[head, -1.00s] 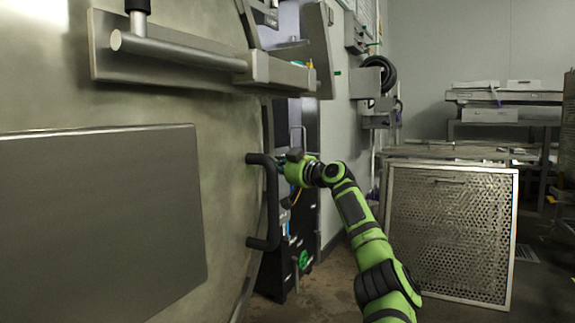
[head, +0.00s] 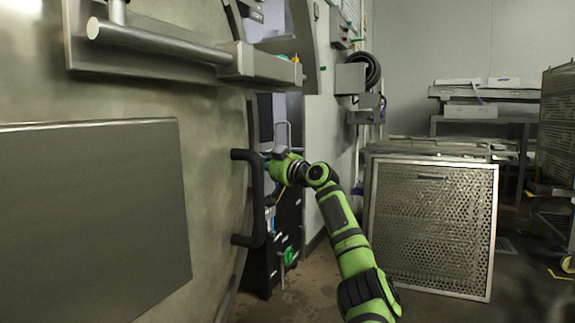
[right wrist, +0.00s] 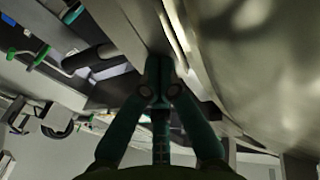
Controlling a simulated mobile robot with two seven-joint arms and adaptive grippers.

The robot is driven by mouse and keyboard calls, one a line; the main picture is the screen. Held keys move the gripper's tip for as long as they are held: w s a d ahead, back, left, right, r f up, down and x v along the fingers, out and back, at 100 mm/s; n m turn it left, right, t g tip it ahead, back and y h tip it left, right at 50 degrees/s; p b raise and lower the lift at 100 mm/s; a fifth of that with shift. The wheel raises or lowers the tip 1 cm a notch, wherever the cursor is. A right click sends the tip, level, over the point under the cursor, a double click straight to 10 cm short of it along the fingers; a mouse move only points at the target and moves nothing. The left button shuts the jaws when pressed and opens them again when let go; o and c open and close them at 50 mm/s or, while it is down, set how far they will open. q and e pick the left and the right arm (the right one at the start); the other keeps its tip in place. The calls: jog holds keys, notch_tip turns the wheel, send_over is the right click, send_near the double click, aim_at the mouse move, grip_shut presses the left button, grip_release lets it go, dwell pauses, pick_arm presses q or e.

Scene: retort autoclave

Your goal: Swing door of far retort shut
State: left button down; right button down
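The retort door (head: 215,110) is a large, dull metal disc filling the left of the head view. It stands ajar, with a dark gap between its right edge and the equipment behind. A black bar handle (head: 255,205) stands upright near that edge. My right gripper (head: 268,163), on the green arm, is at the upper part of the handle, partly hidden behind it. In the right wrist view its dark green fingers (right wrist: 159,68) come together at the tips beside the door's metal face (right wrist: 265,70). No held object shows clearly between them. My left gripper is out of view.
A perforated metal panel (head: 432,228) leans against a table at the right. A black hose coil (head: 370,70) hangs on the wall. Racks stand at the far right. Some floor (head: 320,285) is clear between the door and the panel.

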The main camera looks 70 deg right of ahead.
jog(key=v, duration=0.7)
jog(key=shift+s+r+n+y, duration=0.15)
jog(key=shift+s+n+y, duration=0.15)
jog(key=shift+y, duration=0.1)
